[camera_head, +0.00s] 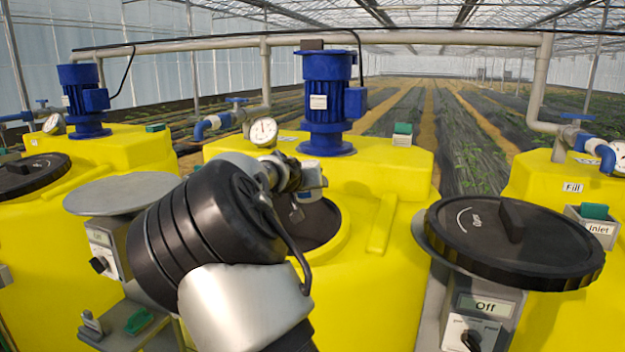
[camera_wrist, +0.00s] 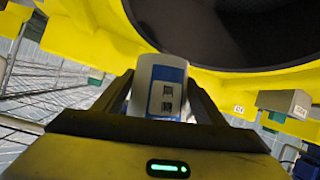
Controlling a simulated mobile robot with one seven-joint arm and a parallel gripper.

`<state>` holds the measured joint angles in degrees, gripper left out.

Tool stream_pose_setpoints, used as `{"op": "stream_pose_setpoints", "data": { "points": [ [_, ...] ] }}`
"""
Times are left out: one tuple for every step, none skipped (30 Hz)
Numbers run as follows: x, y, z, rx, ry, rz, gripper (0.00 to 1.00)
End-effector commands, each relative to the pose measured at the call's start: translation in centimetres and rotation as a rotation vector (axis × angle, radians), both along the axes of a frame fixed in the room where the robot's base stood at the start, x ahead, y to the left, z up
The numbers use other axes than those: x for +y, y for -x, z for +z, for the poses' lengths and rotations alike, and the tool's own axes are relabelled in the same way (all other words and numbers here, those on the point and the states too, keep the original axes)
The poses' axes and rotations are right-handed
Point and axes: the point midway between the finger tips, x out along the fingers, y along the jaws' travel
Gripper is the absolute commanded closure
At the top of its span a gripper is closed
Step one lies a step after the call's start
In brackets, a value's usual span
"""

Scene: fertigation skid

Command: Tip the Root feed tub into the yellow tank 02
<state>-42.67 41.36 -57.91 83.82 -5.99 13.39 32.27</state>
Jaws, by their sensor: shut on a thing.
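A white tub with a blue-and-white label (camera_wrist: 168,88) is between the fingers of my gripper (camera_wrist: 160,100), which is shut on it. The label is too small to read. In the wrist view the tub is just below the dark open mouth (camera_wrist: 240,30) of a yellow tank. In the head view the middle yellow tank (camera_head: 385,170) has its round hatch (camera_head: 322,222) open, partly hidden by my arm. My gripper (camera_head: 300,185) is over that hatch, and the tub is mostly hidden there. I cannot tell the tub's tilt or any contents. No tank number is legible.
A black lid (camera_head: 470,245) lies on a round stand right of the middle tank, above a box reading Off (camera_head: 485,305). A blue motor (camera_head: 327,100) and gauge (camera_head: 263,131) stand behind the hatch. The left tank's black lid (camera_head: 30,175) is on. An empty round plate (camera_head: 110,195) is at left.

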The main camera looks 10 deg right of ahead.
Motion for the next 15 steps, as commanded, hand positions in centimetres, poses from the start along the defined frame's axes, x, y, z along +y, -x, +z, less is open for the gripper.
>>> {"op": "stream_pose_setpoints", "data": {
  "points": [
    [0.1,0.0,0.2,-0.003,0.001,0.001,0.70],
    [0.1,-0.1,0.2,-0.003,0.000,0.001,0.70],
    [0.1,-0.1,0.1,-0.003,0.001,0.001,0.70],
    [0.1,-0.1,0.1,-0.003,0.001,0.001,0.70],
    [0.1,-0.1,0.0,-0.003,0.001,0.001,0.70],
    [0.1,-0.1,-0.2,-0.003,0.001,0.001,0.70],
    [0.1,0.0,-0.3,-0.003,0.001,0.001,0.70],
    [0.1,0.0,-0.5,-0.003,0.001,0.001,0.70],
    [0.1,-0.1,-0.7,-0.003,0.001,0.001,0.70],
    [0.1,-0.1,-1.0,-0.003,0.001,0.001,0.70],
    [0.1,-0.1,-1.2,-0.003,0.001,0.001,0.70],
    [0.1,-0.1,-1.5,-0.004,0.001,0.002,0.70],
    [0.1,-0.1,-1.8,-0.004,0.001,0.002,0.70],
    [0.1,-0.1,-2.1,-0.004,0.001,0.002,0.70],
    [0.1,0.0,-2.5,-0.002,0.001,0.002,0.70]
  ]
}}
